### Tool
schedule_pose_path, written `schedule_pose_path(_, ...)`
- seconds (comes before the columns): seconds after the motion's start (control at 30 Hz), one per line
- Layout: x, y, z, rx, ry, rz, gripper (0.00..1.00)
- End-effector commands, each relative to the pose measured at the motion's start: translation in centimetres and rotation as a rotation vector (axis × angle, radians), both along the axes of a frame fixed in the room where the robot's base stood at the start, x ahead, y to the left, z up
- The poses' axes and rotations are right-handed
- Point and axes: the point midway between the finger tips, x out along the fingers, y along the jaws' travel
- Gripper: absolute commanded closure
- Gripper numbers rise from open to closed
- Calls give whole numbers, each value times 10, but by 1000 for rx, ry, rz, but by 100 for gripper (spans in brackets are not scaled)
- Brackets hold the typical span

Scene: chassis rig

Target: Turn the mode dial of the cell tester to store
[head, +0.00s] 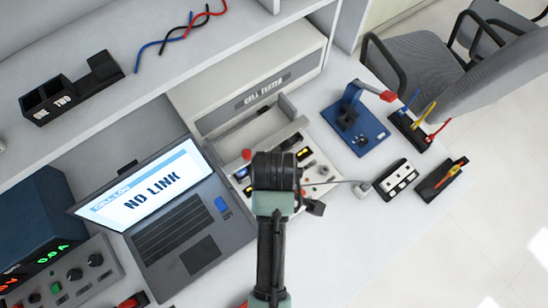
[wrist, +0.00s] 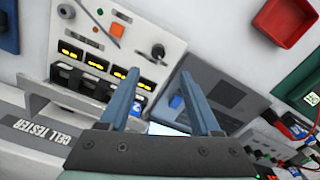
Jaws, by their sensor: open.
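The cell tester (head: 262,88) is a pale cabinet on the bench, with a control panel at its front that my arm partly covers in the head view. In the wrist view its white panel (wrist: 90,26) has an orange square, small buttons and several yellow-lit displays. A black knob (wrist: 158,51), likely the mode dial, stands at the panel's right; its setting and labels are too small to read. My gripper (wrist: 159,76) is open and empty, its two blue-grey fingers apart below the knob in the picture. I cannot tell the distance. The head view hides the fingers beneath my arm.
A laptop (head: 176,222) reading "NO LINK" stands left of the tester, with a power supply (head: 42,240) beyond. A blue stand (head: 355,128) and black-and-white holders are to the right. A red bin (wrist: 286,27) shows in the wrist view. Bare bench lies at lower right.

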Motion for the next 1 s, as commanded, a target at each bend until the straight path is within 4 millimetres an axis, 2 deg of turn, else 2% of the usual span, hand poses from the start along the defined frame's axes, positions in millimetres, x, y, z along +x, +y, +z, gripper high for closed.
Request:
schedule_pose_path(0.3,0,0,-68,1,1,-3,36)
schedule_pose_path(0.5,1,0,-96,0,-4,-2,36)
schedule_pose_path(0.7,1,0,-107,0,-5,-3,36)
schedule_pose_path(0.97,1,0,-107,0,-5,-3,36)
schedule_pose_path(1.0,1,0,-107,0,-5,-3,43)
